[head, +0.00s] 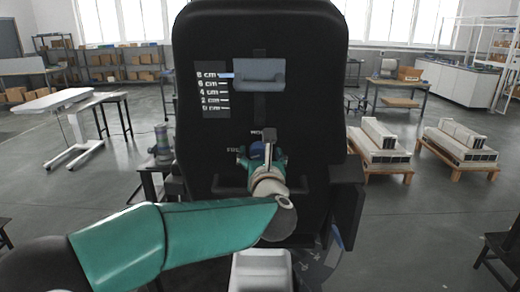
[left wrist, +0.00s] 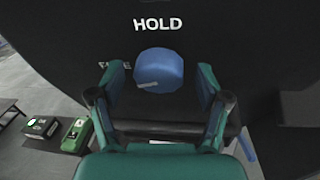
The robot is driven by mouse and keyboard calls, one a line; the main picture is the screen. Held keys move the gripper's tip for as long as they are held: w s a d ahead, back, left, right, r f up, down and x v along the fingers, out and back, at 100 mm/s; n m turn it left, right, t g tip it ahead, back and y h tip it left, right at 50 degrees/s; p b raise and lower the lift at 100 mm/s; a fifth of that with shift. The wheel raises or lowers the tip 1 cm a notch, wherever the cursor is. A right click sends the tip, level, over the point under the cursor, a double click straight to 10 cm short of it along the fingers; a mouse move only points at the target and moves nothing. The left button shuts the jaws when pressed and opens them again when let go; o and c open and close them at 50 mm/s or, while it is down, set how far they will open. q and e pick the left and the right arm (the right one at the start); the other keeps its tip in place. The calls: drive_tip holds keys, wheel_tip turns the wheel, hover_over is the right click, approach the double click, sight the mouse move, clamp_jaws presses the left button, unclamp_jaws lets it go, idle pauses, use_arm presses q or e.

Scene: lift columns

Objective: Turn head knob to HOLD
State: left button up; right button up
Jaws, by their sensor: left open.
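The blue head knob (left wrist: 159,68) sits on a black upright panel (left wrist: 230,45). The white word HOLD (left wrist: 158,23) is above it, and the word FREE (left wrist: 106,66), partly covered by a finger, is to its left. A small pale mark shows low on the knob; I cannot tell which label it points to. My left gripper (left wrist: 156,73) is open, with one finger on each side of the knob and gaps visible. In the head view the left gripper (head: 261,157) reaches the panel and mostly covers the knob. My right gripper is not in view.
Above the knob, a grey-blue slider block (head: 259,74) stands near the 8 cm mark of a scale (head: 212,91). A dark bar (left wrist: 170,130) crosses below the knob, behind the gripper. Tables, shelves and pallets (head: 378,160) stand farther back on open floor.

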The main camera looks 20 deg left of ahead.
use_arm(q)
drive_tip(key=shift+w, duration=0.2)
drive_tip(key=shift+a, duration=0.15)
drive_tip(key=c, duration=1.2)
drive_tip(key=shift+o, duration=0.2)
